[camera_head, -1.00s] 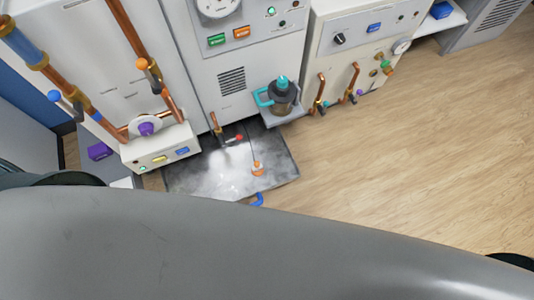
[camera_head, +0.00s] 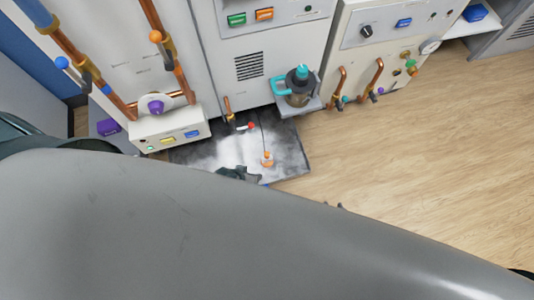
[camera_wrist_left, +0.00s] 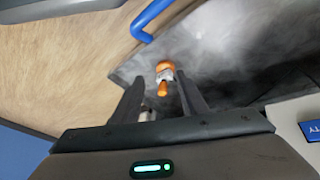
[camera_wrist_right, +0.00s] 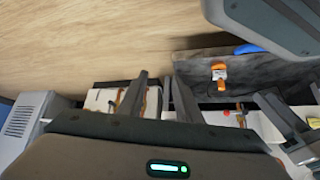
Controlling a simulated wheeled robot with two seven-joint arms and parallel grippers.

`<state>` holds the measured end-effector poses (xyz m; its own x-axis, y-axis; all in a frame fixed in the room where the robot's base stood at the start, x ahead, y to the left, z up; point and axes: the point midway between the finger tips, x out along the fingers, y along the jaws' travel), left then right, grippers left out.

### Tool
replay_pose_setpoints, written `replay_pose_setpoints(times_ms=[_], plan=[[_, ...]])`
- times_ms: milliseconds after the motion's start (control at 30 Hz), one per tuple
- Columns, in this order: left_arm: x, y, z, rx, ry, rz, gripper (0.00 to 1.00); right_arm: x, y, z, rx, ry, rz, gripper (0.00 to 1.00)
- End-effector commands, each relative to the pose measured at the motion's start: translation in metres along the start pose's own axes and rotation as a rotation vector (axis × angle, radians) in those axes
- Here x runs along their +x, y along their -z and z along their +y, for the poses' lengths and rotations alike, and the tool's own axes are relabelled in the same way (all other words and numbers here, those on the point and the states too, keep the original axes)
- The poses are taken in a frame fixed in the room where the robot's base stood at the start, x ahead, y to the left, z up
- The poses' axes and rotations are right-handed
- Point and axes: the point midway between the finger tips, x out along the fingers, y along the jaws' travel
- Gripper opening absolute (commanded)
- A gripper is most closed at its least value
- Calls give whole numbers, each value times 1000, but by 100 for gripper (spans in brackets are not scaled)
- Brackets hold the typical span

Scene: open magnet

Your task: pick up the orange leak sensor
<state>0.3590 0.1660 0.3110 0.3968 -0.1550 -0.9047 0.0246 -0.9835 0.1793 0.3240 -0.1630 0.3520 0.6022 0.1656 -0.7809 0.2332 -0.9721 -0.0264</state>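The orange leak sensor (camera_head: 267,159), with a pale band, is on the grey, misty floor tray (camera_head: 292,165). It also shows in the left wrist view (camera_wrist_left: 163,76) and the right wrist view (camera_wrist_right: 218,72). My left gripper (camera_head: 240,173) is over the tray, left of the sensor in the head view. Its fingers (camera_wrist_left: 160,98) are open, with the sensor ahead between their tips; I see no grip on it. My grey arm hides the tray's near part.
White cabinets with copper pipes (camera_head: 376,78) stand behind the tray. A jug with a teal lid (camera_head: 299,88) sits on a small shelf by it. A red-tipped valve (camera_head: 251,125) is above the tray. A blue handle (camera_wrist_left: 146,20) is at the tray's edge. Wooden floor (camera_head: 430,160) lies clear at right.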

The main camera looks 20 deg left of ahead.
Motion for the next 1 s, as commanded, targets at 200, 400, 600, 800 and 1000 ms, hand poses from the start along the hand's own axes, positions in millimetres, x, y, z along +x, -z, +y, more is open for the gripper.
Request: replay_pose_setpoints(times_ms=[200,400,600,800,1000], plan=[[46,72,27,-307,-13,-103,40,-6,69,-27,-12,47,254,31],[53,113,43,-581,76,-220,40,-53,136,-51,-9,96,495,31],[42,132,40,-787,231,-278,40,-112,183,-65,7,137,691,31],[30,138,33,-890,336,-284,40,-151,205,-70,19,156,790,31],[25,139,32,-910,359,-284,40,-160,210,-70,20,159,807,31]])
